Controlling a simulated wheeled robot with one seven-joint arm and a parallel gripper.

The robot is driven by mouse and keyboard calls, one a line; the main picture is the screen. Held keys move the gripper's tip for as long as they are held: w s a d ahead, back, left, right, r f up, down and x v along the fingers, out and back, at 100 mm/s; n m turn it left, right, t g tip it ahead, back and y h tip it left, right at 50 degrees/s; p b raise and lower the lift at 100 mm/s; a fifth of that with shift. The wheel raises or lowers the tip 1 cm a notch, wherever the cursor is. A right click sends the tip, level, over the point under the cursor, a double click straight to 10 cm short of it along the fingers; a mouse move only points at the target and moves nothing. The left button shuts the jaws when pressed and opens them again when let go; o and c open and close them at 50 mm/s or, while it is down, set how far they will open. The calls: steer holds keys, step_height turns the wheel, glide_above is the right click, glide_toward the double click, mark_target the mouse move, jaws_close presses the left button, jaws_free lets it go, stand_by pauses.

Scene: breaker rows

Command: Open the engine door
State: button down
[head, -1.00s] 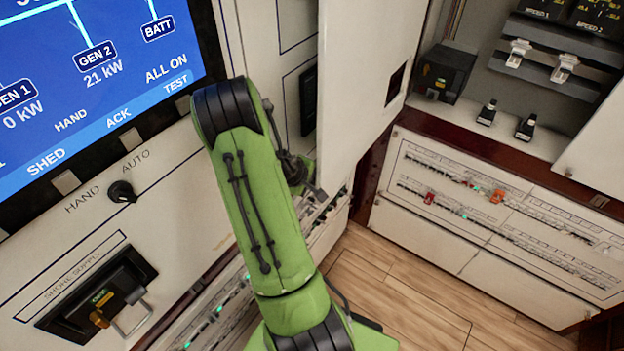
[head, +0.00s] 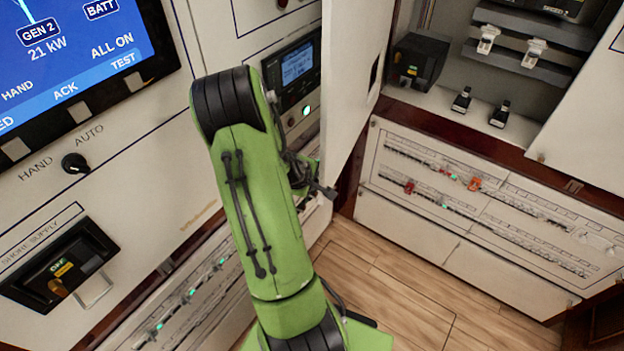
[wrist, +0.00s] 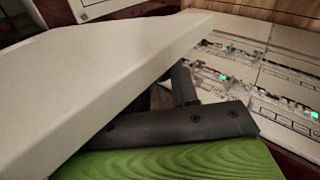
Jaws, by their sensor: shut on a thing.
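The engine door, a white panel (head: 352,75), stands swung out from the left wall in the head view, seen nearly edge-on. No label on it is readable. In the wrist view the door (wrist: 100,75) slants across the left as a broad pale slab. My gripper (head: 322,188) is at the door's lower edge in the head view, partly behind my green arm. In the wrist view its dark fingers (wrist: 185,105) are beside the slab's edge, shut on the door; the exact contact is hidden.
An open cabinet with switches (head: 480,100) and another white door (head: 590,110) stand at right, above a breaker panel (head: 450,200). Wooden floor (head: 390,280) is clear below.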

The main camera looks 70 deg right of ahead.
steer(key=shift+w, duration=0.5)
steer(key=c, duration=0.8)
jaws_free()
steer(key=shift+s, duration=0.15)
steer(key=shift+c, duration=0.2)
steer(key=p+v, duration=0.1)
steer(key=v, duration=1.5)
steer(key=shift+p, duration=0.4)
steer(key=shift+f, duration=0.1)
